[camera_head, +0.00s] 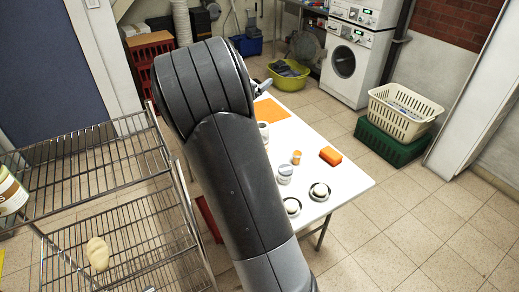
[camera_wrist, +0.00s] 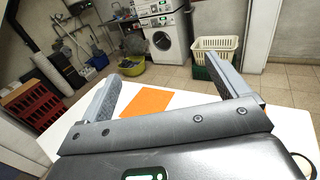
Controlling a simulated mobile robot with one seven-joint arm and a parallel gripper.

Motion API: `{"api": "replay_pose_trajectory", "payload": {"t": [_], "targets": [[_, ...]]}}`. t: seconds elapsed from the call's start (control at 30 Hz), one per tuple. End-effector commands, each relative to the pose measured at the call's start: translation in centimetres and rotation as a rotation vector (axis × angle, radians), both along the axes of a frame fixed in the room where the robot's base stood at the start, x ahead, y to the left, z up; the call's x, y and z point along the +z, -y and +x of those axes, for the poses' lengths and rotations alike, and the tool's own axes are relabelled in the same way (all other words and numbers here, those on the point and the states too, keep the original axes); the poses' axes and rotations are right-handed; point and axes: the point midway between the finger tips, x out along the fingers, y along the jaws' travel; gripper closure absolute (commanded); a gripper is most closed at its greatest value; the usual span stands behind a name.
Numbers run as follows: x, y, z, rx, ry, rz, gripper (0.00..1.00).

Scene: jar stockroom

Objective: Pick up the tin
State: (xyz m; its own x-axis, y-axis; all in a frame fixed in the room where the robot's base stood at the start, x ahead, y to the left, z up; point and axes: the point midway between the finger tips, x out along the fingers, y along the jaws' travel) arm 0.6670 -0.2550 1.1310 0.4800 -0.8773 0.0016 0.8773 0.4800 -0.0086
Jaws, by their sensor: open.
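A white table (camera_head: 345,180) holds several small items, and I cannot tell for sure which is the tin. A small round grey-and-white container (camera_head: 285,173), possibly the tin, stands beside my arm. Behind it is a small orange-and-white pot (camera_head: 297,157). My gripper (camera_wrist: 165,70) is open and empty in the wrist view, its two fingers wide apart above the table, with an orange sheet (camera_wrist: 147,103) beyond. In the head view my arm hides most of the gripper and part of the table.
An orange block (camera_head: 330,156), a white mug (camera_head: 263,130) and two round dark-rimmed dishes (camera_head: 292,207) (camera_head: 319,191) share the table. A wire rack (camera_head: 100,185) stands at left with a labelled jar (camera_head: 10,192). A cream basket (camera_head: 404,112) sits on a green crate (camera_head: 390,143). Floor at right is clear.

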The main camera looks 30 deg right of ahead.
Motion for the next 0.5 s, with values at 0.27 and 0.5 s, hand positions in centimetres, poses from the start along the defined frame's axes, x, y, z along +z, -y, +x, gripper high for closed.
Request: {"api": "replay_pose_trajectory", "payload": {"t": [0.27,0.5], "targets": [[-13.6,0.1,-0.2,-0.003,-0.007,0.002,0.08],[-23.9,0.1,-0.2,-0.003,-0.002,0.003,0.08]]}}
